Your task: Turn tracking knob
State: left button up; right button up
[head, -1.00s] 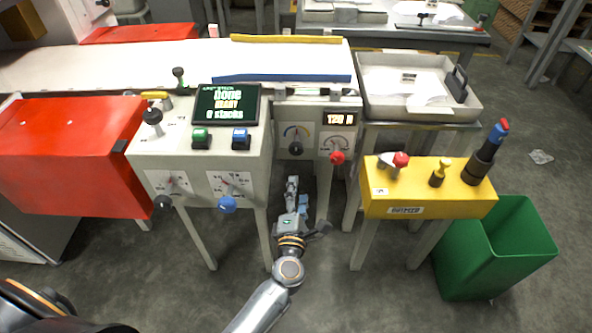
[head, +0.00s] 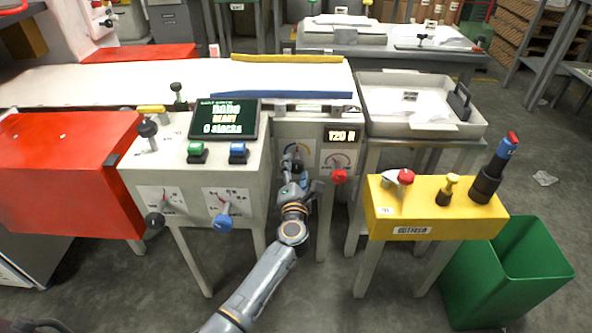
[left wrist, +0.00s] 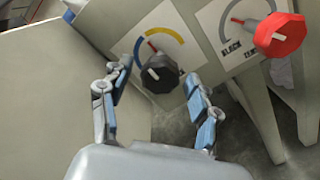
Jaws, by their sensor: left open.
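A black knob with a white mark (left wrist: 159,73) sits on a white dial plate with a blue and yellow arc in the left wrist view. In the head view the dial plate (head: 299,146) shows, but my gripper mostly covers the knob. My left gripper (head: 292,168) is in front of it, open. In the left wrist view, its two blue-padded fingers (left wrist: 159,88) stand to the left and right of the knob, with gaps to it. A red knob (left wrist: 279,35) on a second dial plate is to the right; it also shows in the head view (head: 339,176).
A display (head: 223,120) and several more knobs and buttons are on the panel at left. A table leg (head: 327,222) stands right of my left arm. A yellow control box (head: 425,192) and a green bin (head: 535,262) are at right.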

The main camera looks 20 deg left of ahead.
pick_arm(q)
jog(key=shift+w+a, duration=0.2)
jog(key=shift+w, duration=0.5)
jog(key=c, duration=1.2)
jog(key=shift+f+n+b, duration=0.15)
jog(key=shift+n+b, duration=0.3)
jog(key=shift+n, duration=1.55)
